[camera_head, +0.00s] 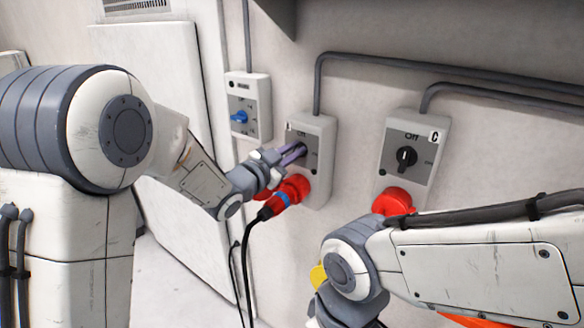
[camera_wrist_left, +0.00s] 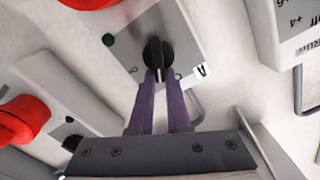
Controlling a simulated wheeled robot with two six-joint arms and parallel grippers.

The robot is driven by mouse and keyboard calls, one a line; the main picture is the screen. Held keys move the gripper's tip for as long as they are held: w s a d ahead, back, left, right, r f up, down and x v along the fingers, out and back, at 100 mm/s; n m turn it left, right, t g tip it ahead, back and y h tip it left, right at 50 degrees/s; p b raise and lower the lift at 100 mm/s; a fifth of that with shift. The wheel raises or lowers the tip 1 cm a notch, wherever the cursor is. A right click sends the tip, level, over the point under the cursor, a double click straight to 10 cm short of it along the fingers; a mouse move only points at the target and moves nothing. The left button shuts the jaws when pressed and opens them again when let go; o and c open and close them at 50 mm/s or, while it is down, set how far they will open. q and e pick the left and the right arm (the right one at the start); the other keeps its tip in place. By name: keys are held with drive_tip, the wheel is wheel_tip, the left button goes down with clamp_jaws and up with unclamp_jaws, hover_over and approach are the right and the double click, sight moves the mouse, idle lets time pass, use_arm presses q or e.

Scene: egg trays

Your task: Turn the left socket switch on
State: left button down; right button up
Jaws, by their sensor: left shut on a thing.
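The left socket switch is a grey wall box (camera_head: 323,128) with a black knob (camera_wrist_left: 157,54) on a darker plate. In the left wrist view the knob's white mark points toward my fingers, on the side of the box's label; in the head view that side carries "Off". My left gripper (camera_head: 292,154) has its purple fingers at the knob, one on each side of its end, and is shut on it. It also shows in the left wrist view (camera_wrist_left: 160,80). In the head view the fingers partly hide the knob. My right gripper's fingers are out of view.
A red plug (camera_head: 287,192) with a black cable sits below the left switch. To the right is box C (camera_head: 413,152), its knob (camera_head: 405,157) near "Off", above a red socket (camera_head: 393,202). A box with a blue knob (camera_head: 239,117) is at left. Conduits run along the wall.

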use_arm(q)
drive_tip(key=m+b, duration=0.3)
drive_tip(key=b, duration=0.2)
drive_tip(key=f+m+b, duration=0.1)
drive_tip(key=m+b, duration=0.3)
drive_tip(key=b, duration=0.1)
drive_tip(key=f+m+b, duration=0.1)
drive_tip(key=m+b, duration=0.2)
drive_tip(key=b, duration=0.2)
drive_tip(key=shift+s+d+b, duration=0.3)
drive_tip(key=shift+d+b, duration=0.05)
drive_tip(key=shift+d, duration=0.05)
drive_tip(key=shift+m+b, duration=1)
drive_tip(key=shift+m, duration=0.3)
drive_tip(key=shift+r, duration=0.1)
drive_tip(key=c, duration=0.9)
unclamp_jaws()
drive_tip(key=v, duration=1)
drive_tip(key=shift+s+a+b, duration=0.1)
drive_tip(key=shift+s+b, duration=0.1)
drive_tip(key=shift+b, duration=0.15)
